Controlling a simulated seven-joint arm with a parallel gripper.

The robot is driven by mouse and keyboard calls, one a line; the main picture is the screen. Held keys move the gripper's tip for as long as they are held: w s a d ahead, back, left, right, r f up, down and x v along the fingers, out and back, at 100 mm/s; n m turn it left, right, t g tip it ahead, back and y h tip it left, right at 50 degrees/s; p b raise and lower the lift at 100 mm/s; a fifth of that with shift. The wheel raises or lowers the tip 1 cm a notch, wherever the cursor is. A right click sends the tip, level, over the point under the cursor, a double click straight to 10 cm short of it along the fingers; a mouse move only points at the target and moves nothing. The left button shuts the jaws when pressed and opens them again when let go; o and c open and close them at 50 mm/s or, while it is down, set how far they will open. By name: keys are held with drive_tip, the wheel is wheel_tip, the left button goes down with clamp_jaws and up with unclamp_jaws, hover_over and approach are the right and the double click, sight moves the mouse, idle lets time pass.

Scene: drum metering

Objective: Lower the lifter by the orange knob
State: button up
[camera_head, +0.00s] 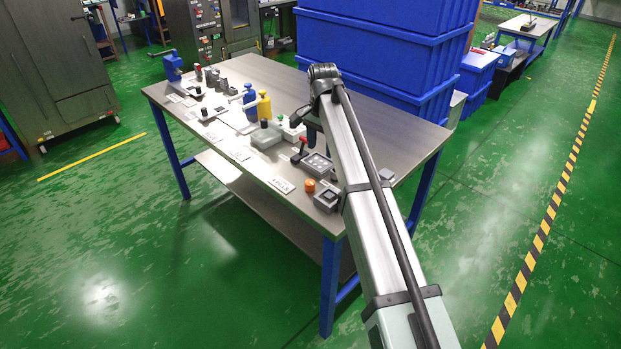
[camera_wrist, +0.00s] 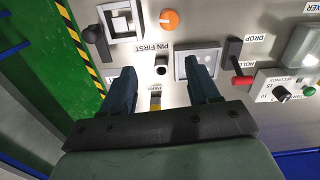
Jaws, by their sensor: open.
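The orange knob (camera_wrist: 169,19) is a small round dial at the top middle of the wrist view, above the "PIN FIRST" label (camera_wrist: 151,47). In the head view the orange knob (camera_head: 310,185) is near the front edge of the table, left of my arm. My gripper (camera_wrist: 160,72) is open, with its two dark fingers apart and nothing held between them. The knob lies beyond the fingertips and apart from them. In the head view my arm hides most of the gripper. No part labelled as the lifter can be made out.
A dark cylindrical pin or socket (camera_wrist: 161,66) and a small yellow part (camera_wrist: 155,99) show between the fingers. A square frame (camera_wrist: 122,20), a black lever with red end (camera_wrist: 235,53) and a grey tray (camera_wrist: 196,63) are close by. Blue crates (camera_head: 385,50) stand behind.

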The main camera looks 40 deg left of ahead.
sight(311, 182)
drive_tip(key=f, duration=0.4)
drive_tip(key=s+a+f, duration=0.1)
drive_tip(key=f, duration=0.3)
drive_tip(key=s+a+f, duration=0.1)
drive_tip(key=f, duration=0.3)
drive_tip(key=shift+s+f, duration=0.2)
drive_tip(key=shift+f, duration=0.05)
drive_tip(key=c, duration=1)
drive_tip(key=shift+c, duration=0.2)
